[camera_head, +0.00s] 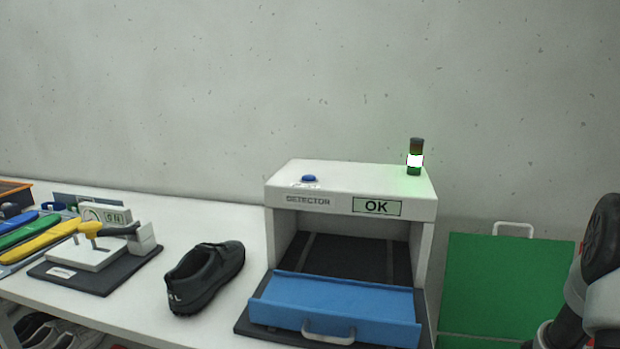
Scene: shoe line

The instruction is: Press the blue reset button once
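The blue reset button (309,178) sits on the top of the white detector box (350,176), near its front left. It stands clear, with nothing touching it. The display (377,206) on the front reads "OK". Part of my arm shows at the right edge, well apart from the detector. My gripper is not in view.
A black shoe (205,275) lies on the white table (205,225) left of the detector. A blue flap with a handle (335,307) lies at the detector's opening. A green panel (505,285) stands at right. Tools and a fixture (100,255) fill the left.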

